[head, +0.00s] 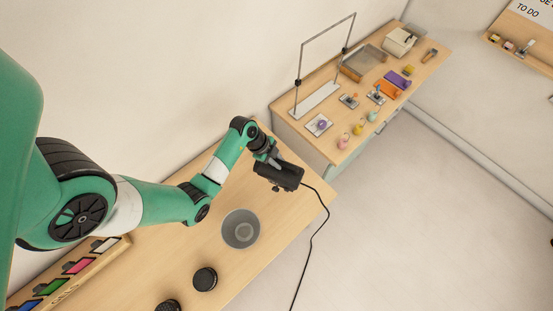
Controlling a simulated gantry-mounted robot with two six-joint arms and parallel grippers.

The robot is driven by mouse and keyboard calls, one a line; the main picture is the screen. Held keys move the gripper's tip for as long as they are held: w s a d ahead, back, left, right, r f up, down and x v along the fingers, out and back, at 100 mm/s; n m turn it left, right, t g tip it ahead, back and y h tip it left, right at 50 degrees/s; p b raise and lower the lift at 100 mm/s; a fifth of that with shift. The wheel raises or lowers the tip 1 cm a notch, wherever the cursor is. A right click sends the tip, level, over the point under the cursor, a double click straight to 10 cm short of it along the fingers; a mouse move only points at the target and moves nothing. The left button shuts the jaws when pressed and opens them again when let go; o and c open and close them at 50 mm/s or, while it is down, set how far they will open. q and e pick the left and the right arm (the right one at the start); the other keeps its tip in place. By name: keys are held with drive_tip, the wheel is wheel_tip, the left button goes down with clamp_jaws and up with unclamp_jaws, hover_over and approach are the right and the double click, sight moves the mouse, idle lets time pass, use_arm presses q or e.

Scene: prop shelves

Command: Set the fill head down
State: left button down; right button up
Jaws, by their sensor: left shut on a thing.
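The fill head (285,178) is a dark, boxy lamp with a black cable (324,208) running off it down toward the floor. My left gripper (271,160) is shut on its upper left side. The fill head is over or near the right end of the near wooden table (292,228). I cannot tell whether it touches the tabletop. The fingertips are small and partly merge with the dark lamp. My right gripper is not in view.
A grey bowl (240,229) stands on the near table, with two black round objects, one being a ribbed cylinder (205,279). A rack of coloured cards (78,266) lies at left. Beyond a gap, a second bench (348,165) holds a metal frame (300,80) and small props.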

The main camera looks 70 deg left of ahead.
use_arm(q)
drive_tip(key=shift+w+a+f+b, duration=0.15)
drive_tip(key=shift+w+a+f, duration=0.1)
drive_tip(key=shift+a+f, duration=0.3)
drive_tip(key=shift+w+a+f+b, duration=0.15)
drive_tip(key=shift+w+a+f, duration=0.1)
drive_tip(key=shift+a+f, duration=0.2)
drive_tip(key=shift+f, duration=0.3)
drive_tip(key=shift+w+a+f+b, duration=0.15)
drive_tip(key=shift+f+b, duration=0.45)
drive_tip(key=shift+f, duration=1.05)
drive_tip(key=c, duration=0.8)
unclamp_jaws()
drive_tip(key=shift+o, duration=0.2)
